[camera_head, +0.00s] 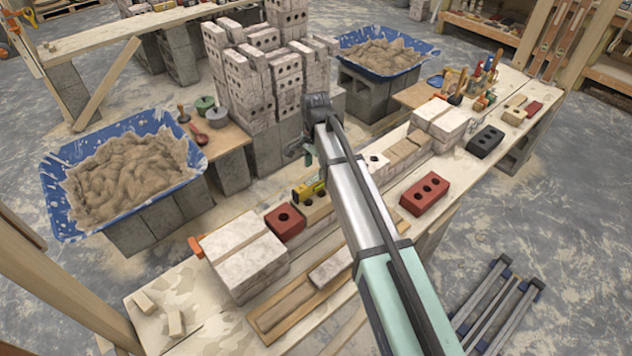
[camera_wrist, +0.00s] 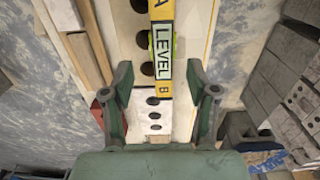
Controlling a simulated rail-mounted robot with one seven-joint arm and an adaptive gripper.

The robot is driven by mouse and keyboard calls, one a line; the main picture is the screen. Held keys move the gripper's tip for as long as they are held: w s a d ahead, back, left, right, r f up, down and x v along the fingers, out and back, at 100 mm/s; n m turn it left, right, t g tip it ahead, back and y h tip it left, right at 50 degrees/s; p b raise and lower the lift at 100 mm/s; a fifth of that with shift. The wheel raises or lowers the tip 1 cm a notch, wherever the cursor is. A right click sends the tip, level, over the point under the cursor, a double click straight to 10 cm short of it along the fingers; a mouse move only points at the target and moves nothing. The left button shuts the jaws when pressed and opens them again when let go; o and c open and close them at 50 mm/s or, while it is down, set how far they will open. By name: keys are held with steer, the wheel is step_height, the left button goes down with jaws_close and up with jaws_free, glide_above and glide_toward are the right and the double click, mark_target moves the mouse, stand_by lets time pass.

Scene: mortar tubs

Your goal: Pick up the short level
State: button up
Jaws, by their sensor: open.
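The short level (camera_wrist: 161,45) is yellow with a pale panel marked LEVEL, and it runs down from the top edge of the wrist view. Its far end is cut off there. In the head view it is a small yellow piece (camera_head: 308,188) beside a red brick, partly hidden by my arm. My gripper (camera_wrist: 159,75) is open, with one finger on each side of the level's near end and visible gaps between. In the head view my gripper (camera_head: 308,156) shows only in part, above the level. A pale holed brick (camera_wrist: 153,115) lies under the level.
The plank bench holds red bricks (camera_head: 285,222) (camera_head: 425,193), pale blocks (camera_head: 243,262) and a wooden float (camera_head: 290,305). Blue mortar tubs (camera_head: 52,190) (camera_head: 433,52) stand left and at the back. A tall brick stack (camera_head: 262,85) rises close behind my gripper.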

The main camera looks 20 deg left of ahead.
mark_target(316, 178)
steer(key=shift+w+f+p, duration=0.2)
steer(key=shift+f+p, duration=0.4)
steer(key=shift+f, duration=1.1)
steer(key=shift+w+f+p, duration=0.15)
steer(key=shift+f+p, duration=0.4)
steer(key=shift+f, duration=1.1)
jaws_close()
